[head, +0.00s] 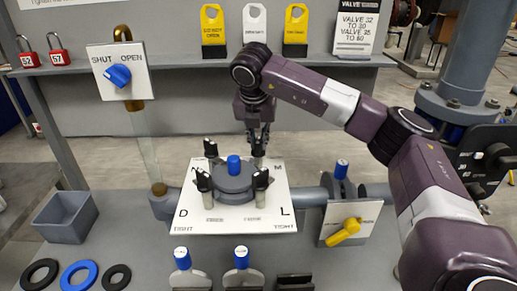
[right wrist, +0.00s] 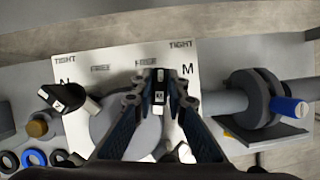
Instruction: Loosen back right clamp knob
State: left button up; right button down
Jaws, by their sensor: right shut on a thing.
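The filter press (head: 233,178) is a round grey body with a blue cap, on a white plate (head: 235,221) marked with letters and TIGHT. Black clamp knobs stand around it: front left (head: 204,181), front right (head: 261,180) and back left (head: 210,147). My right gripper (head: 258,138) points down over the back right corner, near the letter M. It is shut on the back right clamp knob (right wrist: 159,90), whose black top with a white mark shows between the fingers in the right wrist view. My left gripper is not in view.
A valve with a yellow handle (head: 344,231) is right of the plate, and a blue SHUT/OPEN valve knob (head: 118,75) is at left. A grey bin (head: 66,217) and rings (head: 78,275) lie front left. Tags hang on the shelf behind.

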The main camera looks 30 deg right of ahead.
jog(key=n+b, duration=0.1)
jog(key=n, duration=0.1)
jog(key=shift+f+n+t+y, duration=0.1)
jog(key=shift+n+t+y, duration=0.3)
jog(key=n+y, duration=0.1)
jog(key=n, duration=0.1)
jog(key=shift+n+b, duration=0.35)
jog(key=shift+n, duration=0.05)
jog(key=shift+n+y, duration=0.5)
jog(key=shift+n, duration=0.7)
jog(key=shift+n+y+p, duration=0.45)
jog(key=shift+n+y, duration=0.05)
jog(key=shift+n, duration=0.9)
